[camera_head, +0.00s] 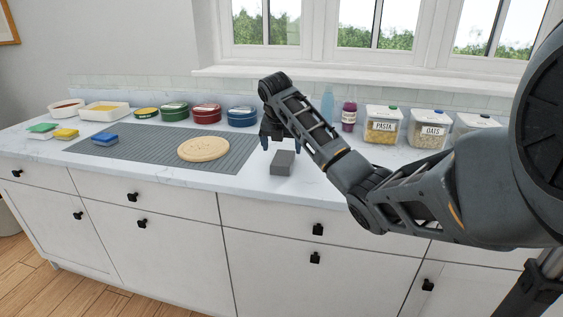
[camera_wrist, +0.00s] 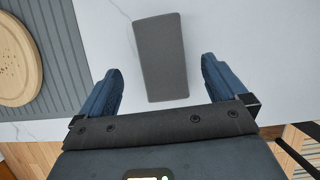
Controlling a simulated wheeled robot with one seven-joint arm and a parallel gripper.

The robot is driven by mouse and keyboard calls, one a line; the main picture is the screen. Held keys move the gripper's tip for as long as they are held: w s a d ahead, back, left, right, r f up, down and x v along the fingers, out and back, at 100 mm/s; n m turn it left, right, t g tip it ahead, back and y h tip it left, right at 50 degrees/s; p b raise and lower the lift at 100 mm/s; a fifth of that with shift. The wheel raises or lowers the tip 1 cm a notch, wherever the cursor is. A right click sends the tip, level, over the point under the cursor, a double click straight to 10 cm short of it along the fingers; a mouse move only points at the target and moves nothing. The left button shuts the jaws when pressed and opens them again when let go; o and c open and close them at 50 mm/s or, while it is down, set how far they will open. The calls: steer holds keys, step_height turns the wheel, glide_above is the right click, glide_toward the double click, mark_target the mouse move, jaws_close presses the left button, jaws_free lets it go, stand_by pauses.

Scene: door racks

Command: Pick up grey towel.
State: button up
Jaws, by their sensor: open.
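The grey towel (camera_head: 283,163) is a small folded grey block lying on the white marble counter, right of the ribbed grey mat. It also shows in the wrist view (camera_wrist: 161,55), upper middle, its near end reaching between the fingertip ends. My gripper (camera_head: 277,145) is just above and behind the towel in the head view. In the wrist view my gripper (camera_wrist: 161,80) has its two blue fingers wide apart, one on each side of the towel's near end, with gaps on both sides. It holds nothing.
Round tins (camera_head: 207,114) stand behind. Pasta (camera_head: 382,125) and oats (camera_head: 428,130) containers and bottles (camera_head: 349,116) stand at the back right. The counter's front edge is close.

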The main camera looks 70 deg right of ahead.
mark_target(283, 156)
steer(key=shift+p+x, duration=0.35)
steer(key=shift+x, duration=1.95)
steer(key=shift+s+d+f, duration=0.1)
steer(key=shift+f, duration=0.1)
steer(key=c, duration=1.1)
steer(key=shift+c, duration=0.2)
steer(key=shift+r, duration=0.1)
steer(key=shift+r, duration=0.4)
steer(key=r, duration=0.2)
steer(key=r+b, duration=0.1)
steer(key=r, duration=0.1)
steer(key=shift+s+d, duration=0.15)
steer(key=shift+s, duration=0.15)
steer(key=s+d+r+b, duration=0.1)
steer(key=s+d+r, duration=0.2)
steer(key=s+r, duration=0.3)
steer(key=s, duration=0.4)
steer(key=shift+s+r+b, duration=0.25)
steer(key=shift+r+b, duration=0.05)
steer(key=shift+b, duration=0.1)
